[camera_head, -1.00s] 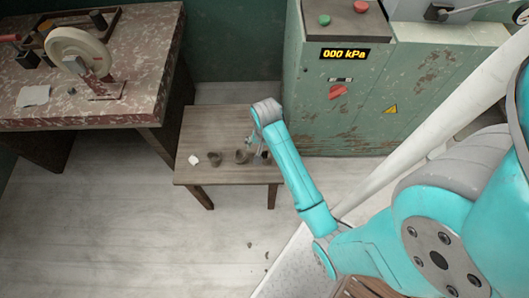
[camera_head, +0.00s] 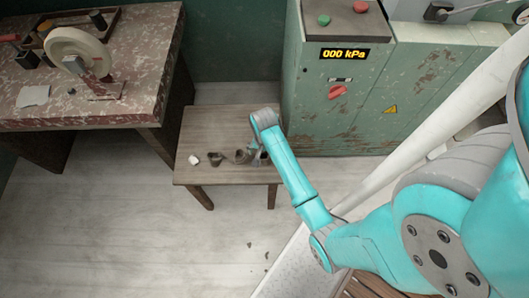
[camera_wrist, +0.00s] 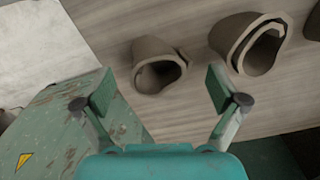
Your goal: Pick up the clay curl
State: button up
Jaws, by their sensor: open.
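My gripper (camera_wrist: 160,90) is open and empty, its two fingers spread apart above the small wooden table. A brown clay curl (camera_wrist: 158,65) lies on the table just beyond the gap between the fingertips, apart from both. A second, larger clay curl (camera_wrist: 250,42) lies to its right, beyond the right finger. A third dark piece (camera_wrist: 313,27) is cut off at the right edge. In the head view, my gripper (camera_head: 256,152) is low over the table's right part. Clay curls show left of it, one in the middle (camera_head: 215,160) and one close beside the fingers (camera_head: 241,156).
The wooden table (camera_head: 205,125) stands on a pale floor. A small white lump (camera_head: 194,160) lies at its left. A green cabinet (camera_head: 340,125) with a pressure display stands behind right. A worn workbench (camera_head: 80,115) is at left. A few small scraps lie on the floor.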

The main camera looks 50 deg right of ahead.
jog(key=shift+f, duration=0.85)
jog(key=c, duration=1.3)
